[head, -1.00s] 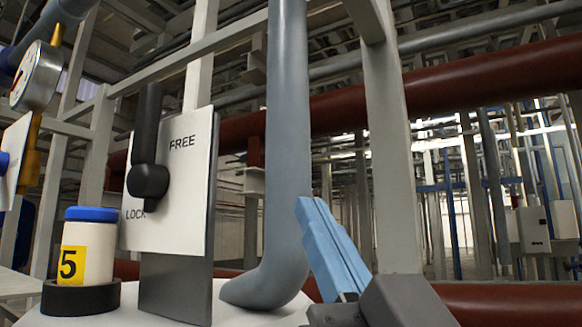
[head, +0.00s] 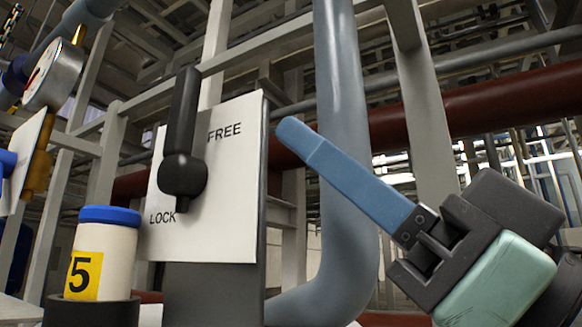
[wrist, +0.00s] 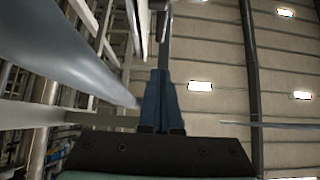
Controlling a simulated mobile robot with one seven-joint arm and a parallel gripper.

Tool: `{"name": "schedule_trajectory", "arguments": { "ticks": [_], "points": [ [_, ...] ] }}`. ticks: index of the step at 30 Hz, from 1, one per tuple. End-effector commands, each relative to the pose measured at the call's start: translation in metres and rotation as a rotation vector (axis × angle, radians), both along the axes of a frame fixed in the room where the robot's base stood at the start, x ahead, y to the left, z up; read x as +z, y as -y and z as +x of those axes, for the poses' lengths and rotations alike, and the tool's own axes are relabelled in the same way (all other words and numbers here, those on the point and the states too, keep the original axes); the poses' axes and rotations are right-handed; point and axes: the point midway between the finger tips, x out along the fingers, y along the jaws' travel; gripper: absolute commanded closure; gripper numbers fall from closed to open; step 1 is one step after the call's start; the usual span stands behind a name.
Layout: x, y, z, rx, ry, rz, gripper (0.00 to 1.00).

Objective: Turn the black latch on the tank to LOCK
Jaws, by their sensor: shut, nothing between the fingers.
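The black latch (head: 183,140) is mounted on a white plate (head: 225,180) marked FREE at upper right and LOCK at lower left. Its handle points upward from a round hub, leaning slightly right. My gripper (head: 284,128) shows in the head view to the right of the plate, its blue fingers together and empty, pointing up and left. In the wrist view the shut fingers (wrist: 161,80) point up the picture.
A thick grey pipe (head: 345,200) rises just right of the plate, behind my fingers. A white container (head: 105,255) with a blue lid and a yellow 5 label stands at lower left. A gauge (head: 52,75) is at far left. Beams and a red pipe lie behind.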

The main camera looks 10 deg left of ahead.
Motion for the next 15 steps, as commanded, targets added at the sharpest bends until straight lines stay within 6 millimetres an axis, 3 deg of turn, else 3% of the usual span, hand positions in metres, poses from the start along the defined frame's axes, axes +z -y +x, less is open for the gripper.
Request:
{"name": "schedule_trajectory", "arguments": {
  "ticks": [1, 12, 15],
  "points": [
    [0.012, -0.007, 0.002, 0.004, 0.001, 0.000, 1.00],
    [0.068, -0.059, 0.021, 0.002, 0.000, -0.001, 1.00],
    [0.065, -0.075, 0.027, 0.003, -0.003, -0.001, 1.00]
  ]
}}
